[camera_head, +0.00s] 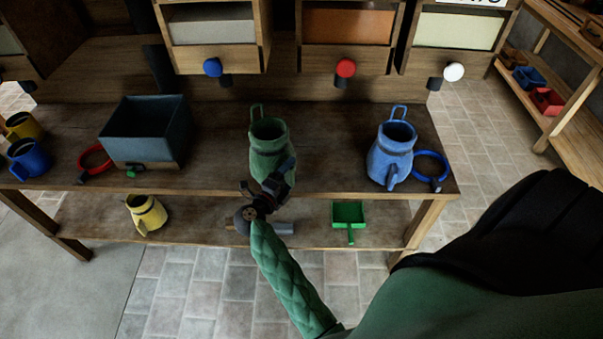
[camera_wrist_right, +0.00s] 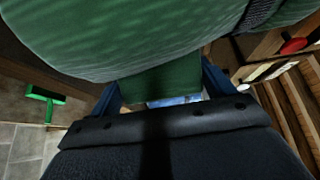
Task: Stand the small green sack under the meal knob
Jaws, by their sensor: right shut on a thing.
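The small green sack (camera_head: 268,135), shaped like a jug with a loop on top, is upright over the middle of the workbench (camera_head: 330,150). It is between the blue knob (camera_head: 212,67) and the red knob (camera_head: 345,68) in the head view. My right gripper (camera_head: 278,178) is shut on its near side. The wrist view shows the sack's green body (camera_wrist_right: 140,35) filling the top, with a green part between the fingers (camera_wrist_right: 160,85). The sack's base is hidden behind the gripper, so I cannot tell whether it touches the bench. I cannot tell which knob is for meal. My left gripper is out of view.
A blue sack (camera_head: 391,155) and blue ring (camera_head: 430,165) are at right. A dark bin (camera_head: 145,130) and red ring (camera_head: 95,160) are at left. A white knob (camera_head: 453,71) is above right. A yellow jug (camera_head: 147,213) and green scoop (camera_head: 348,215) are on the lower shelf.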

